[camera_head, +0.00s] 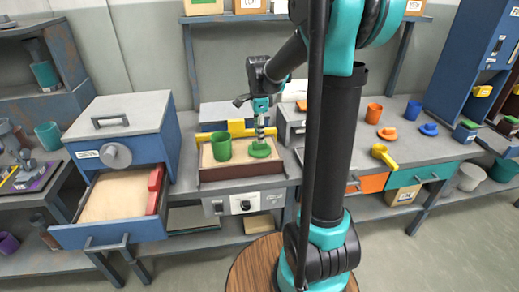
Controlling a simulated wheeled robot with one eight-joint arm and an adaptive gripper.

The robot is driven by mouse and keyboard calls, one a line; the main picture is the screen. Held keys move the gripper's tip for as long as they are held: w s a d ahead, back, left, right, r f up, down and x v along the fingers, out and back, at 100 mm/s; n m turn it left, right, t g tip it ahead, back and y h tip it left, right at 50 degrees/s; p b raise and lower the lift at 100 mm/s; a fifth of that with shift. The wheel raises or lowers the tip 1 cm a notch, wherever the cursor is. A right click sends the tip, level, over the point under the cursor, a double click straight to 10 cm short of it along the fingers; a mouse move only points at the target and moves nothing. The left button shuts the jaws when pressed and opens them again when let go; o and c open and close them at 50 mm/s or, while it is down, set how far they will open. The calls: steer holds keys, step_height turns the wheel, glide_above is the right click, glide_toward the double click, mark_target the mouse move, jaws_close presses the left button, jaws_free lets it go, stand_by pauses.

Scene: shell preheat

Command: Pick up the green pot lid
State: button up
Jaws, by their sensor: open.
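The green pot lid (260,152) lies on the pale bed of a low tray-like unit (243,184) at the middle of the bench. My gripper (261,138) points down right over the lid, at its upper middle. The gripper is open; I cannot tell whether its fingers are around the lid's knob or just above it. A green pot (221,146) stands upright on the same bed, just left of the lid.
A yellow block piece (237,128) stands behind the pot and lid. A blue-grey cabinet (122,130) with an open drawer (118,200) is at left.

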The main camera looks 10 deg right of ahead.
mark_target(260, 147)
steer(key=shift+d+f, duration=0.1)
steer(key=shift+f, duration=2.3)
steer(key=shift+c, duration=0.4)
jaws_close()
